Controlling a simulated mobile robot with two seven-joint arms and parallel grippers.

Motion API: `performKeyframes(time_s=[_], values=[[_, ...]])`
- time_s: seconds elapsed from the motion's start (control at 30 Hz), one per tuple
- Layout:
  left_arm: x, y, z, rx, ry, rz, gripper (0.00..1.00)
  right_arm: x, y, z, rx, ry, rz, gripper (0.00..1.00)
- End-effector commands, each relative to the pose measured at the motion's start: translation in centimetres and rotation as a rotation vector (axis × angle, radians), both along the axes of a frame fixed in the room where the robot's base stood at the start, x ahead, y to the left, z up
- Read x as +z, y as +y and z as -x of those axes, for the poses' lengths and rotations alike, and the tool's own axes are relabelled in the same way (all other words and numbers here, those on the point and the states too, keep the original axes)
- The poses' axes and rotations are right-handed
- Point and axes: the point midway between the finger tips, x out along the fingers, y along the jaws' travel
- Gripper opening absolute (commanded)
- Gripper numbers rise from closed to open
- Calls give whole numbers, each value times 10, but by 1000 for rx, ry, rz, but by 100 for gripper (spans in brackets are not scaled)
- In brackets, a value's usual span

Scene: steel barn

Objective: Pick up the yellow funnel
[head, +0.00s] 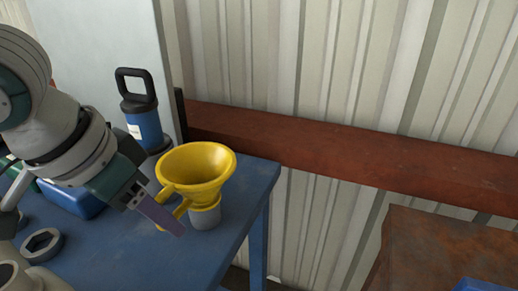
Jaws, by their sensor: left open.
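The yellow funnel (197,166) is upright near the right end of the blue table (115,250), its wide mouth facing up. A grey cylindrical piece (206,217) shows directly below its yellow collar; I cannot tell whether it is the funnel's spout or a separate stand. A yellow handle-like part projects at its lower left. My left gripper (165,217) is open, at the funnel's lower left, with a purple-grey finger in front of the handle. The other finger is not clearly visible, and I cannot tell whether the gripper touches the funnel. My right gripper is out of view.
A blue canister with a black handle (142,127) stands behind the funnel. A hexagonal metal ring (42,245) and a blue box (80,203) are at left. A rusty surface (450,245) is at right, across a gap. A red-brown beam (340,150) runs along the wall.

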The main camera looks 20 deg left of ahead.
Motion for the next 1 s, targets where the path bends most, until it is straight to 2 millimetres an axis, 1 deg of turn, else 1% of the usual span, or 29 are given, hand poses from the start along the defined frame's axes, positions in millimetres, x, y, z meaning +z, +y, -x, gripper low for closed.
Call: performKeyframes(time_s=[0.03,0.1,0.23,0.33,0.53,0.9,0.97,1.0], values=[[-9,0,-2,1,3,0,51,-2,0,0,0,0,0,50],[-21,-1,-6,1,3,1,51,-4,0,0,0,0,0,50],[-36,-3,-13,0,1,1,51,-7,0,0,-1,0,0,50],[-40,-3,-14,-1,0,1,51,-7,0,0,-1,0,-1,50],[-40,-3,-14,-2,0,0,50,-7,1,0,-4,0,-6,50],[-40,-3,-14,-2,1,-1,8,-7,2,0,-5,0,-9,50],[-40,-3,-14,-2,1,0,2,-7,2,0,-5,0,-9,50],[-40,-3,-14,-2,1,0,0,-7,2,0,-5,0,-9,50]])
